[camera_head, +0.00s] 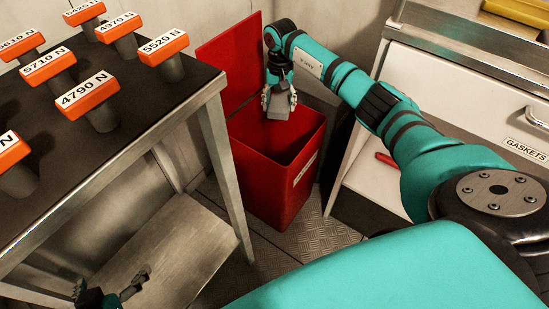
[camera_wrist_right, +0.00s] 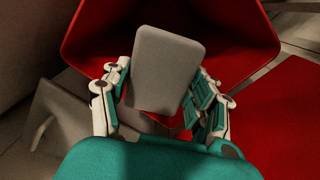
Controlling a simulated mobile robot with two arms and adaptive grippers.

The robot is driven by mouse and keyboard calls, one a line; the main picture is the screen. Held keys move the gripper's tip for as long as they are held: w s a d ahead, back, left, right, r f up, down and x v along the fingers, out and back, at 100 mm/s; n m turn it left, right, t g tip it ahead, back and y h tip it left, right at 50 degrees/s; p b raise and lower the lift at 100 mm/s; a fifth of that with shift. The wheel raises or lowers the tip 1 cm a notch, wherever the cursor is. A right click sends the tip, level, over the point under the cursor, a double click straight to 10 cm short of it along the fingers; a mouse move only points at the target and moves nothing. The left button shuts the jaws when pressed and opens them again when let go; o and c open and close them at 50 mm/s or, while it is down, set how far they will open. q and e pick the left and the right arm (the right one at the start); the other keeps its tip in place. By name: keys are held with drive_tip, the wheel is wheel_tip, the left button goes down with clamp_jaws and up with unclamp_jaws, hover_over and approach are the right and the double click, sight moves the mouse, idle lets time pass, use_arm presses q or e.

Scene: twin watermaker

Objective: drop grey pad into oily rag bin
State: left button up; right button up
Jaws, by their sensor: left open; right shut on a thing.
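The red oily rag bin (camera_head: 262,191) stands on the floor between the table and the drawer cabinet, its lid (camera_head: 237,62) swung open at the back. My right gripper (camera_head: 279,103) is above the bin's opening, shut on the grey pad (camera_head: 278,109). In the right wrist view the grey pad (camera_wrist_right: 166,70) sits between the two fingers, with the red bin (camera_wrist_right: 90,45) behind and below it. My left gripper (camera_head: 122,293) is open and empty at the lower left, partly cut off by the frame edge.
A dark-topped table (camera_head: 135,130) at left holds several orange-topped, labelled pieces, with a lower metal shelf (camera_head: 135,265) beneath. A white cabinet (camera_head: 440,92) with a drawer labelled GASKETS is at right. A red item (camera_head: 386,159) lies below the drawer.

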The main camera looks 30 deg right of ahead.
drive_tip(key=o, duration=1.2)
wheel_tip(320, 180, up, 12)
drive_tip(key=shift+f, duration=0.1)
idle(0.3)
